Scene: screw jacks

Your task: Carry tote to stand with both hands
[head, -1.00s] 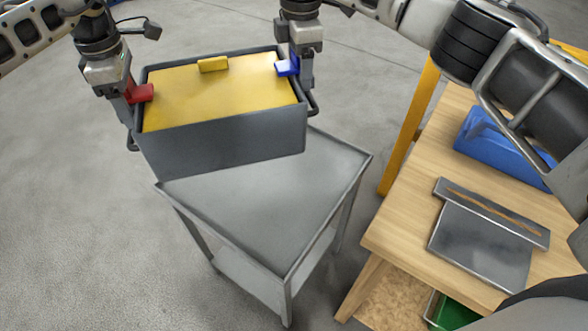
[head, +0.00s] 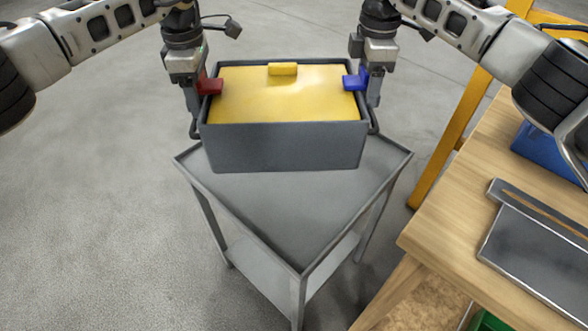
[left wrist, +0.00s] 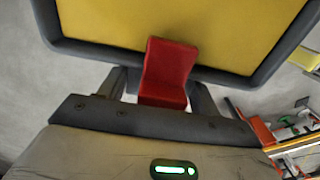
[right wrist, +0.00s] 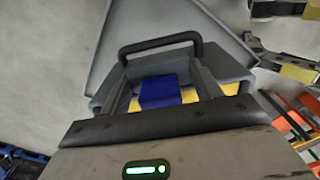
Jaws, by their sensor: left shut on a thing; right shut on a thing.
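The grey tote (head: 285,148) with a yellow lid or fill (head: 285,100) is held between my grippers in the head view. It looks level and shows in front of and above the back part of the grey stand (head: 295,215); I cannot tell whether it touches the top. My left gripper (head: 195,100) is shut at the tote's left end by a red tab (left wrist: 168,72). My right gripper (head: 373,95) is shut at the right end by a blue tab (right wrist: 160,91). A dark bar handle (right wrist: 160,45) shows in the right wrist view. The fingertips are partly hidden.
A wooden workbench (head: 440,225) stands close on the right, with a dark metal plate (head: 535,255) and a blue bin (head: 545,150) on it. A yellow post (head: 455,145) rises behind it. The floor (head: 90,200) left of the stand is clear.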

